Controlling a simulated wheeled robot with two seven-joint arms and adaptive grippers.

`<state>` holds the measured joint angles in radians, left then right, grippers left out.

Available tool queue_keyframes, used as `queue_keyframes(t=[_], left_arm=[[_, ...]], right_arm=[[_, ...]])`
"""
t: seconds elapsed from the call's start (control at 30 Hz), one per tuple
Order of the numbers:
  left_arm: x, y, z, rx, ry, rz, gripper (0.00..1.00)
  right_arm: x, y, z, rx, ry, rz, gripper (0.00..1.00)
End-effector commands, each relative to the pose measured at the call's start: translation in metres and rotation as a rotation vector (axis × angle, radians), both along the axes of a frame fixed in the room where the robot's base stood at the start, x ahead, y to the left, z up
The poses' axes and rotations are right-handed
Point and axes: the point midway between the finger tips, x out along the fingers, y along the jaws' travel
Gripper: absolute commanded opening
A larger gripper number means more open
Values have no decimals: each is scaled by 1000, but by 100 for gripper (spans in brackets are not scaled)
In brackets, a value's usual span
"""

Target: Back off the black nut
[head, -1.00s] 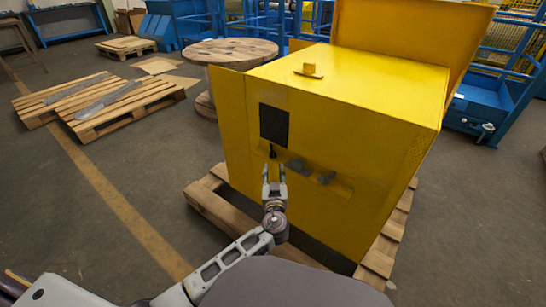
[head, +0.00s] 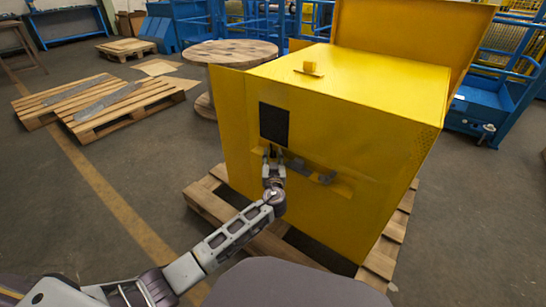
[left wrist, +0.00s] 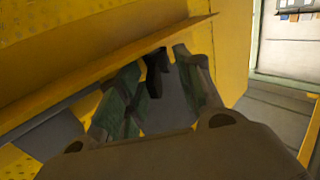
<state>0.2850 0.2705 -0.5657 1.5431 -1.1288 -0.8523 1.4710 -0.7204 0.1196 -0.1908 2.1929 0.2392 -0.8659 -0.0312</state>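A small black part, which looks like the black nut (left wrist: 155,72), shows between the fingertips of my left gripper (left wrist: 155,65) in the left wrist view. I cannot tell whether either finger touches it. In the head view my left gripper (head: 273,156) is at the front of the yellow housing (head: 345,130), just below a dark square panel (head: 274,125). Its two fingers stand apart and largely hide the black part there. My right gripper is not in view.
Grey metal parts (head: 297,166) and (head: 327,178) sit on the housing front, just right of the gripper. A yellow ledge (left wrist: 110,65) runs close beside the fingers in the left wrist view. The housing stands on a wooden pallet (head: 205,190).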

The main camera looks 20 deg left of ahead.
Motion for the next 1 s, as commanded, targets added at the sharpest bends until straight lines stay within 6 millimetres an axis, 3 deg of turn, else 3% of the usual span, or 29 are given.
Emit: queue_keyframes(t=[0.57, 0.83, 1.0], left_arm=[[12, 4, 0, -1, 0, 0, 35], [12, 4, 0, -1, 0, 0, 3], [12, 4, 0, -1, -1, 4, 2]], right_arm=[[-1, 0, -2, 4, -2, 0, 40], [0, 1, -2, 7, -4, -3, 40], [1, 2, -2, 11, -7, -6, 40]])
